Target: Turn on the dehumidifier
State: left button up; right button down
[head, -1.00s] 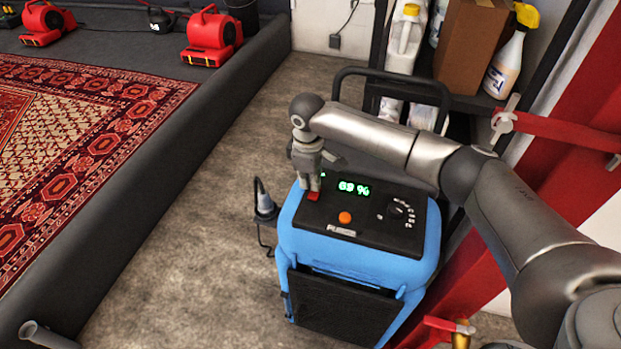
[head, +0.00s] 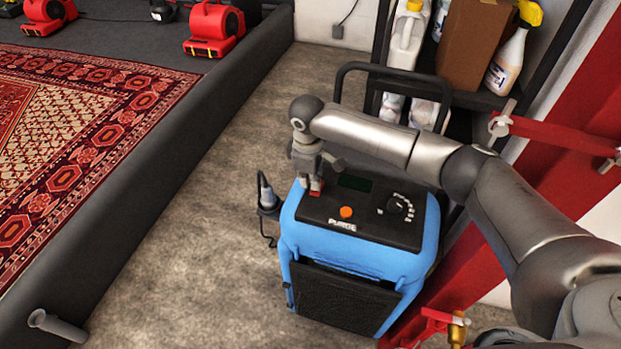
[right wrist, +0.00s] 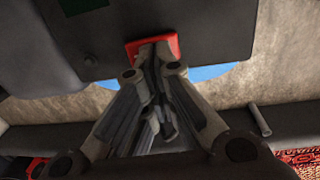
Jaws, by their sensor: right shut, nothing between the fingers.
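The blue dehumidifier (head: 350,252) stands on the floor with a black control panel on top. The panel carries a red switch (head: 309,187), a dark display (head: 355,183), an orange button (head: 346,212), a dial (head: 400,207) and a "PURGE" label. My right gripper (head: 314,178) is shut and empty, pointing down with its tips at the red switch. In the right wrist view the closed fingertips (right wrist: 156,45) overlap the red switch (right wrist: 172,42) and partly hide it; they look in contact or very close. My left gripper is not in view.
A black shelf with jugs, a cardboard box (head: 470,45) and a spray bottle (head: 510,50) stands behind the dehumidifier. A red post rises at right. A patterned rug (head: 70,130) lies left beyond a dark curb (head: 160,150). The concrete floor between is clear.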

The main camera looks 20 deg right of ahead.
aim_at(310, 191)
jog(key=shift+r+p, duration=0.5)
jog(key=shift+p, duration=0.1)
jog(key=r+p, duration=0.3)
jog(key=p, duration=0.1)
jog(key=shift+s+a+r, duration=0.1)
jog(key=shift+s+a, duration=0.05)
jog(key=shift+s, duration=0.1)
notch_tip(310, 191, up, 10)
jog(key=s+b, duration=0.1)
jog(key=shift+a+f+b, duration=0.2)
jog(key=shift+a+b, duration=0.1)
jog(key=shift+a, duration=0.1)
jog(key=shift+s, duration=0.1)
